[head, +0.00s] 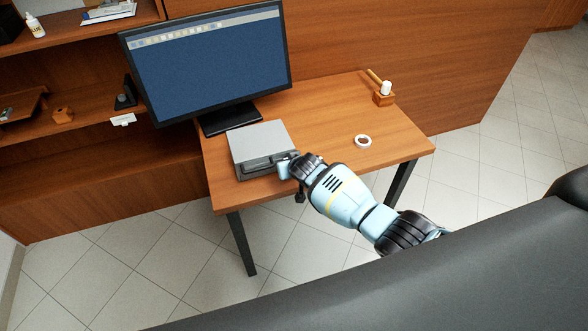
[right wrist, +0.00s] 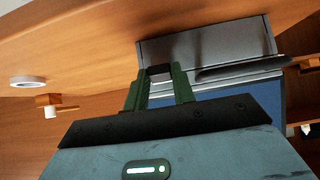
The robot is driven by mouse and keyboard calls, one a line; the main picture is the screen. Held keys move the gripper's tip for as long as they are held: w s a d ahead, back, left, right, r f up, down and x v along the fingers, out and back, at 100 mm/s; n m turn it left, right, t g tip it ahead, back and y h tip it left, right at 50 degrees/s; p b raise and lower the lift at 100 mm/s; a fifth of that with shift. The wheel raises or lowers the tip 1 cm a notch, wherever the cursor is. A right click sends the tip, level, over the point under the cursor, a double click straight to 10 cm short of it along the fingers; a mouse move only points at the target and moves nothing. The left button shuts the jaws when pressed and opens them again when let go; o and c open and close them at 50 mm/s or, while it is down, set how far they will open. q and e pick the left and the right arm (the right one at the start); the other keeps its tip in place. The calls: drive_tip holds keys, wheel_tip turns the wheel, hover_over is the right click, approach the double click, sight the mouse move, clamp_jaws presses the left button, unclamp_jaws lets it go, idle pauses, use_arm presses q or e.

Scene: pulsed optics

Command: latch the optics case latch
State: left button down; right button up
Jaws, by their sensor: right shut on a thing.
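The optics case (head: 258,141) is a flat grey box on the desk, in front of the monitor, with a darker front edge. In the right wrist view the grey case (right wrist: 215,42) is beyond the fingers. My right gripper (head: 284,168) is at the front right of the case. In the right wrist view its fingers (right wrist: 160,76) are shut on a small grey piece at the case's front, which looks like the latch. The fingers and hand hide most of it, so its position is hard to tell. My left gripper is in neither view.
The monitor (head: 210,60) stands behind the case. A white ring (head: 363,141) lies on the desk (head: 320,115) to the right. A small wooden block with a white-topped item (head: 384,96) is at the far right. The desk's right part is mostly clear.

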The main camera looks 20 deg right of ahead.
drive_tip(key=g, duration=0.1)
drive_tip(key=w+g, duration=0.1)
drive_tip(key=shift+w+r+g+b, duration=0.1)
drive_tip(key=shift+r+g+b, duration=0.2)
drive_tip(key=shift+r+b, duration=0.1)
drive_tip(key=shift+w+a+r+g, duration=0.1)
drive_tip(key=shift+w+g, duration=0.05)
drive_tip(key=shift+g, duration=0.15)
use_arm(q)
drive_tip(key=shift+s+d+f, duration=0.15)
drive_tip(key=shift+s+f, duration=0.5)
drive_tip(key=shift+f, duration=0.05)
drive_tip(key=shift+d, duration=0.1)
use_arm(e)
drive_tip(key=shift+w+r+g, duration=0.1)
drive_tip(key=shift+r+g, duration=0.05)
drive_tip(key=shift+g, duration=0.15)
drive_tip(key=o, duration=0.8)
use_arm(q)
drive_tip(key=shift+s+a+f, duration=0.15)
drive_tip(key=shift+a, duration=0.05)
use_arm(e)
drive_tip(key=shift+o, duration=0.9)
